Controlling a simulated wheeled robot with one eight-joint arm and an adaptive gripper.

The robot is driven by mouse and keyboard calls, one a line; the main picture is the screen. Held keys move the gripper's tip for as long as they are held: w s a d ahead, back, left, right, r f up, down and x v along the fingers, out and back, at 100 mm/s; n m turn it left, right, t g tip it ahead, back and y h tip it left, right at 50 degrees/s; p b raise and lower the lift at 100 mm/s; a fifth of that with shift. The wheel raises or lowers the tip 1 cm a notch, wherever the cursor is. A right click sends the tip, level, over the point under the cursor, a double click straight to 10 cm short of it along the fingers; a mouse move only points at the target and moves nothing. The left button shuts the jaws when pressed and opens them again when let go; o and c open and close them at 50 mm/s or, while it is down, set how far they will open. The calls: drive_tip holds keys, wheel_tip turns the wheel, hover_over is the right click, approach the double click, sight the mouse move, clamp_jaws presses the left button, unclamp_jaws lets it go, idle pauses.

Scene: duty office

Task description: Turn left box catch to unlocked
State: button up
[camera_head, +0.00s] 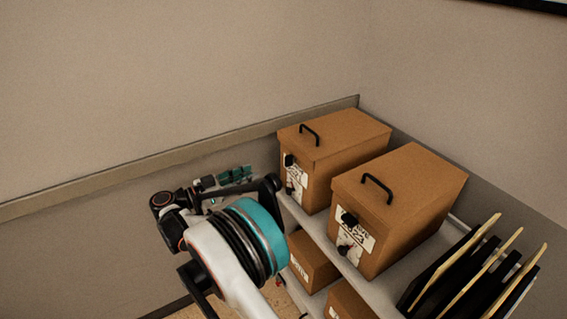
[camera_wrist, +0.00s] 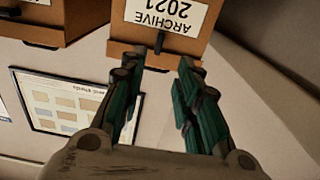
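The left box (camera_head: 345,139) is a brown archive box with a black top handle, standing on a shelf. A small black catch (camera_head: 289,160) is on its front, above a white label. In the wrist view, which is upside down, the box (camera_wrist: 125,31) seems to be this one, with an "ARCHIVE 2021" label and an upright dark catch (camera_wrist: 159,42) near its lid edge. My gripper (camera_head: 243,174) is in front of the box, to its left. In the wrist view my gripper (camera_wrist: 163,62) is open, its teal fingers apart, with the catch beyond the fingertips, roughly between them. Contact is not visible.
A second brown box (camera_head: 415,195) stands to the right on the same shelf (camera_head: 324,238). Black-and-yellow folders (camera_head: 470,275) stand farther right. More boxes (camera_head: 312,262) sit on the shelf below. A wall with a rail (camera_head: 200,150) runs behind.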

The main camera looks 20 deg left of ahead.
sight(291, 160)
drive_tip(key=b+x, duration=0.4)
drive_tip(key=x, duration=0.9)
drive_tip(key=shift+w+d, duration=0.15)
drive_tip(key=shift+d, duration=0.1)
drive_tip(key=shift+c, duration=0.2)
clamp_jaws()
